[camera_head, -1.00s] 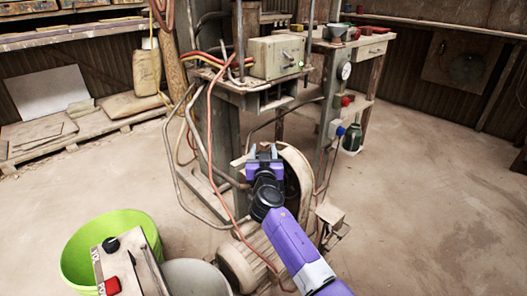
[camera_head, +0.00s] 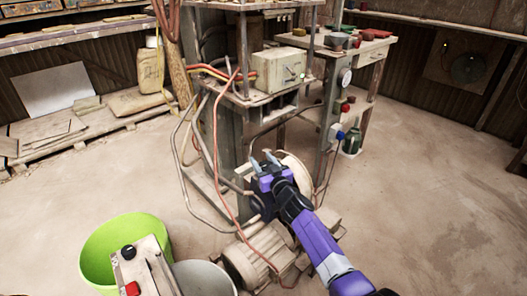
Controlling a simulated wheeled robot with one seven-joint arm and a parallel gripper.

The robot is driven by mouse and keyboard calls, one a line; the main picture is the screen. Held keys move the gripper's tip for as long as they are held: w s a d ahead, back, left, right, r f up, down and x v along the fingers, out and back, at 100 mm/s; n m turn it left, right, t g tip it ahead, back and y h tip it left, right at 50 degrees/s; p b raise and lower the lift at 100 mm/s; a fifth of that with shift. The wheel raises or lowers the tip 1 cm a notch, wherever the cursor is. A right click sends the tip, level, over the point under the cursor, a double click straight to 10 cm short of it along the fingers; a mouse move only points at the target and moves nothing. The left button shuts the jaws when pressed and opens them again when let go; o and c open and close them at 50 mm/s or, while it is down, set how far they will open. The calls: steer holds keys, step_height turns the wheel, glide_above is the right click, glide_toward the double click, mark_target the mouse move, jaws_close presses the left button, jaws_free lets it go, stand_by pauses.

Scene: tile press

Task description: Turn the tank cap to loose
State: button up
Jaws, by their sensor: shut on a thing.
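My gripper (camera_head: 263,160) is in front of the tile press, over the pale round housing beside the motor. Its two grey fingers point away from me, with a small gap between their tips. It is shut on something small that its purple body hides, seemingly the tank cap. I cannot make out the cap itself or whether it sits loose or tight. My purple and black arm comes in from the lower right.
The motor (camera_head: 258,256) is below. A green bucket (camera_head: 97,262) and a grey bucket (camera_head: 205,280) stand at lower left. Open floor lies to the right.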

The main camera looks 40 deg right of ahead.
steer(key=shift+a+r+n+y+p, duration=0.1)
steer(key=shift+n+y+p, duration=0.5)
steer(key=shift+y+p, duration=0.4)
steer(key=o, duration=1.4)
steer(key=shift+c, duration=0.2)
steer(key=shift+p, duration=0.35)
steer(key=s+p, duration=0.1)
steer(key=s, duration=0.1)
steer(key=s+p, duration=0.2)
steer(key=s+a+p, duration=0.1)
steer(key=s, duration=0.1)
steer(key=shift+s+a, duration=0.1)
steer(key=shift+s, duration=0.25)
steer(key=shift+s+a+p, duration=0.1)
steer(key=shift+s+p, duration=0.2)
steer(key=shift+s, duration=0.15)
